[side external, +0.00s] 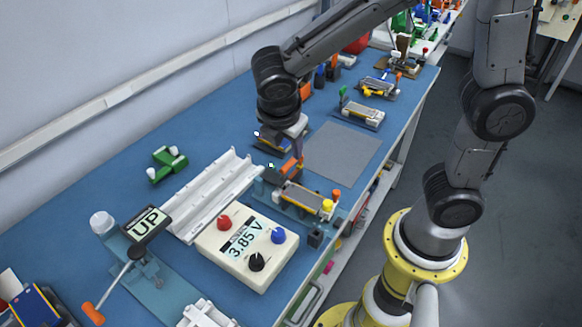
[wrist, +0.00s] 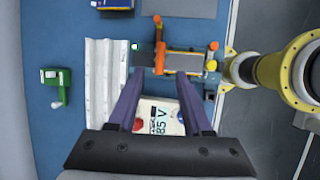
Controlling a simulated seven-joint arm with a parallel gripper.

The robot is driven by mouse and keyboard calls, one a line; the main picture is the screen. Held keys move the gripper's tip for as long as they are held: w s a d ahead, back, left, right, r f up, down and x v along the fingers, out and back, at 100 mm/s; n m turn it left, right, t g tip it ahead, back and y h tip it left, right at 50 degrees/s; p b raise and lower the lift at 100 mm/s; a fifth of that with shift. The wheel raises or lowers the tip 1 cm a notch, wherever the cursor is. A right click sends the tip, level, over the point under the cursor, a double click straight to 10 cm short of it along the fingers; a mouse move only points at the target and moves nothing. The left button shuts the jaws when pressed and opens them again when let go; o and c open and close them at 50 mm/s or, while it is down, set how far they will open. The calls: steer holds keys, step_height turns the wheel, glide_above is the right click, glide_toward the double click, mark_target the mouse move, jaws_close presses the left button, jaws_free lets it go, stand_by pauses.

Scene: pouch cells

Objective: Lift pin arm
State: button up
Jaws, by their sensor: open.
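A teal fixture stands on the blue bench with a flat grey pouch cell (side external: 300,196) on it. An orange arm (wrist: 160,57) crosses the cell's left end in the wrist view. Yellow and orange knobs (side external: 327,206) stand at the other end. My gripper (wrist: 160,80) is open and empty, its two purple fingers spread above the near side of the fixture. In the side view my gripper (side external: 283,158) hides part of the fixture's far end. I cannot tell whether a finger touches the orange arm.
A cream meter (side external: 247,247) reading 3.85 V stands close to the fixture. A white channelled tray (side external: 212,195) lies beside it. A lever stand with an "UP" sign (side external: 147,224) is at the lower left. A grey mat (side external: 342,152) behind the fixture is bare.

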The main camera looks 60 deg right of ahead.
mark_target(290, 164)
steer(key=x, duration=1.3)
steer(key=shift+f, duration=0.15)
jaws_close()
stand_by(1.0)
